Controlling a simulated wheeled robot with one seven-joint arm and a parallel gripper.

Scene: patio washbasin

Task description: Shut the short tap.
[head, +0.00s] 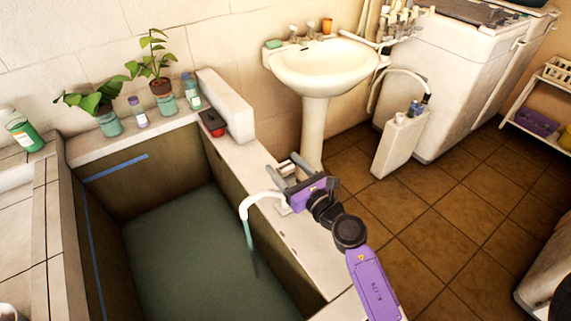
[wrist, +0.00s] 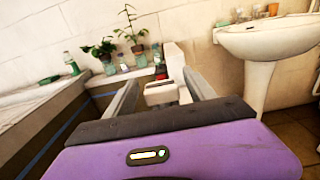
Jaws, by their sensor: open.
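A short white curved tap spout (head: 262,196) stands on the ledge of the sunken basin. A pale stream of water (head: 250,250) falls from its mouth into the basin. My gripper (head: 281,169) is at the tap, above the ledge, with its fingers apart. In the wrist view, a pale, light-topped part (wrist: 160,95) shows between the open fingers of my gripper (wrist: 160,76); it seems to be part of the tap. I cannot tell whether the fingers touch it. My gripper hides the tap's base and much of its handle in the head view.
The basin (head: 105,200) holds greenish water. A red and black object (head: 212,123) lies on the ledge. Tiled floor (head: 425,220) is free at the right.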

